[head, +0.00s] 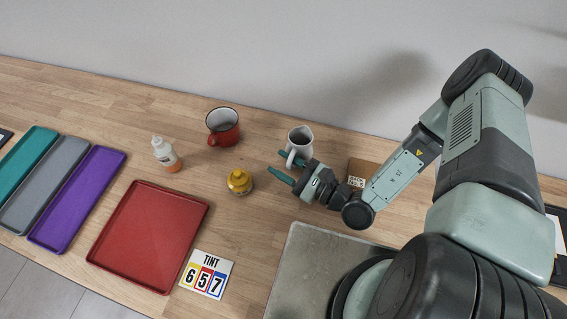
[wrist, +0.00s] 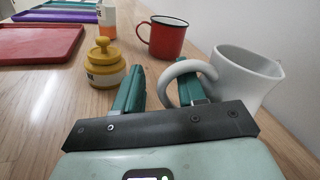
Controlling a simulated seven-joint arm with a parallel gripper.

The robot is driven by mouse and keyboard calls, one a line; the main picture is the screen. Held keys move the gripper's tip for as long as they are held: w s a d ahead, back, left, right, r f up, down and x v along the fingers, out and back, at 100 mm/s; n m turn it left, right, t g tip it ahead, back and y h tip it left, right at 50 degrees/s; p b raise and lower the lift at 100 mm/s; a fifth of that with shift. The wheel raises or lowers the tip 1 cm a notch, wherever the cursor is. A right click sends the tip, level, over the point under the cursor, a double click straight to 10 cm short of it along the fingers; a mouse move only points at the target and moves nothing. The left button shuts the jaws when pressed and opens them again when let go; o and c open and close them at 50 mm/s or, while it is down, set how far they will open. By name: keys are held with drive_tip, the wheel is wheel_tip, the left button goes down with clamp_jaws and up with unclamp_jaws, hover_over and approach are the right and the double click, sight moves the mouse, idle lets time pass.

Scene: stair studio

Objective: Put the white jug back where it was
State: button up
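The white jug (head: 301,139) stands upright by the wall, its handle towards my gripper. In the wrist view the jug (wrist: 250,78) is at the right, its handle (wrist: 167,80) curving in front of my right finger. My gripper (head: 277,161) is open beside the jug. In the wrist view my gripper (wrist: 161,78) has its two green fingers apart, with the outer side of the handle showing between them. The right finger shows through the handle's loop; I cannot tell whether either finger touches it.
A yellow pot (head: 239,182) stands close to my fingers. A red mug (head: 223,127) and a white bottle (head: 165,153) stand behind. A red tray (head: 150,235), a purple tray (head: 78,198) and a TINT card (head: 206,274) lie left. A brown block (head: 362,172) is partly behind my arm.

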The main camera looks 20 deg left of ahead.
drive_tip(key=shift+f, duration=0.25)
drive_tip(key=v, duration=1.1)
drive_tip(key=shift+r, duration=0.1)
